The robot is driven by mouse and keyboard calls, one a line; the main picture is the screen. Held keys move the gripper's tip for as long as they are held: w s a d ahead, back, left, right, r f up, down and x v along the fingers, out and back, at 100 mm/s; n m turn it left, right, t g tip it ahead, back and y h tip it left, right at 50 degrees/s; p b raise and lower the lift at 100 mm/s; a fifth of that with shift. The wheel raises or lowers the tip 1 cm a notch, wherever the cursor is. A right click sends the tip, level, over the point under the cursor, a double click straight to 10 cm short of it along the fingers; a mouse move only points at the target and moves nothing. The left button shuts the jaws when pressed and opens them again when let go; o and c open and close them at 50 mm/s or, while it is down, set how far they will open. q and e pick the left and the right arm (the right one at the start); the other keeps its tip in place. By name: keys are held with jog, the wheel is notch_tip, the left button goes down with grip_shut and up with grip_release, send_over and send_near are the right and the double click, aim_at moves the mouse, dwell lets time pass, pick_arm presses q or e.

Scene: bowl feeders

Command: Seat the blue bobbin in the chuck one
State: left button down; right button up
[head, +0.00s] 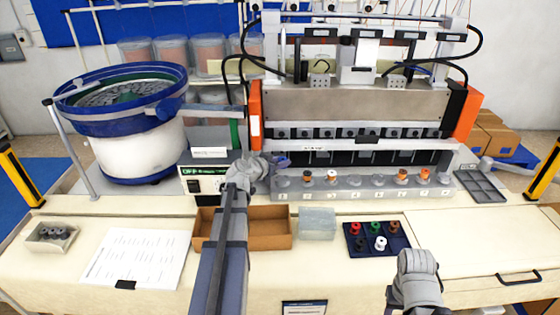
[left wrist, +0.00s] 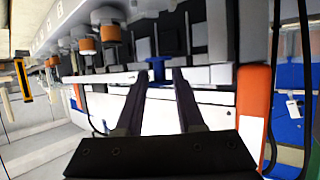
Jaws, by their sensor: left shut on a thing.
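The blue bobbin (left wrist: 157,70) is between the fingertips of my left gripper (left wrist: 160,76) in the left wrist view, and the fingers are shut on it. In the head view, my left gripper (head: 282,161) is above and behind the left end of the chuck row. Chuck one (head: 282,183) is the leftmost post on the grey chuck rail and looks empty. The bobbin appears held clear of the chuck, though its exact height is hard to tell. My right arm shows at the bottom right of the head view, but its fingers do not show.
Orange bobbins sit on chucks (head: 332,178), (head: 401,176) and (head: 425,175). A dark tray (head: 399,246) holds several coloured bobbins. A brown open box (head: 268,241) and a clear bin (head: 317,223) stand in front of the rail. A bowl feeder (head: 135,150) is at left.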

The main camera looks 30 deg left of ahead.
aim_at(280, 182)
pick_arm(q)
jog(key=shift+f+b, duration=2.35)
jog(key=shift+f, duration=0.25)
jog(key=shift+r+p, duration=0.6)
jog(key=shift+p, duration=0.05)
jog(key=shift+f+b, duration=0.5)
jog(key=shift+b, duration=0.05)
dwell(1.1)
jog(key=shift+r+p, duration=0.35)
jog(key=shift+p, duration=0.05)
jog(key=shift+f+b, duration=0.7)
dwell(0.9)
jog(key=c, duration=0.8)
grip_release()
